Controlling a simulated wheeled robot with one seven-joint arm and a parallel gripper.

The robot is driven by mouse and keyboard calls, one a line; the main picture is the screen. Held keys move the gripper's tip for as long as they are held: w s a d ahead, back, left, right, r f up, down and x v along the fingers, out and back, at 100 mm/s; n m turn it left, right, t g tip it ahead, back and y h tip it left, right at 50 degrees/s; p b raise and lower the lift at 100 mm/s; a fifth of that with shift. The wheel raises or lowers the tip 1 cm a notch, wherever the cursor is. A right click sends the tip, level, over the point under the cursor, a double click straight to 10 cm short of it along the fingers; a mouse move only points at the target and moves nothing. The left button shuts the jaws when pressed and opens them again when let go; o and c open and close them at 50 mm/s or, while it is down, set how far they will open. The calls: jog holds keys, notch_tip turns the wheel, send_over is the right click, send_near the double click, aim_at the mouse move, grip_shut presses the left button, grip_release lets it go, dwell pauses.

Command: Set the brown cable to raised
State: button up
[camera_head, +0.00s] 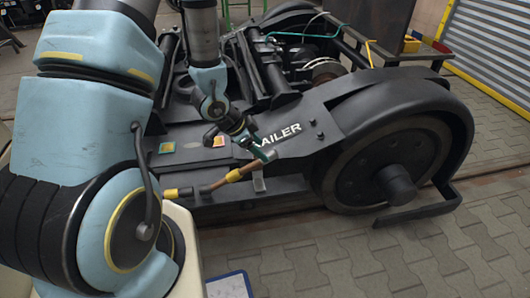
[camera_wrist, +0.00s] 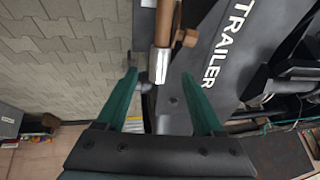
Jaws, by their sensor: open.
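The brown cable (camera_head: 219,183), with yellow bands, runs along the near side of the black bogie frame (camera_head: 300,141) marked TRAILER. It slopes up from its left end towards my gripper (camera_head: 264,156). In the wrist view the brown cable (camera_wrist: 178,20) comes down from the top edge, and a silver end piece (camera_wrist: 161,66) lies between the green fingertips of my gripper (camera_wrist: 160,76). The fingers are open, with a gap on both sides of the end piece. My gripper partly hides the cable's right end in the head view.
A large black wheel (camera_head: 382,165) stands to the right of my gripper, with a bent guard bar (camera_head: 430,207) around its foot. Paved floor (camera_head: 340,257) in front is mostly clear. A blue-edged board (camera_head: 229,286) lies at the bottom.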

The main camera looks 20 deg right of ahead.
jog(key=v, duration=0.6)
jog(key=shift+p, duration=0.4)
jog(key=w+a+r+n+t+y+p, duration=0.3)
jog(key=w+a+r+n+y+p, duration=0.15)
jog(key=a+r+n, duration=0.5)
jog(key=s+a+r+n+g+y+p, duration=0.1)
jog(key=s+a+r+n+g, duration=0.2)
jog(key=s+a+r+n, duration=0.4)
jog(key=a+r+n, duration=0.1)
jog(key=a+r, duration=0.2)
jog(key=shift+s+a+p, duration=0.25)
jog(key=shift+a+p, duration=0.1)
jog(key=shift+p, duration=0.05)
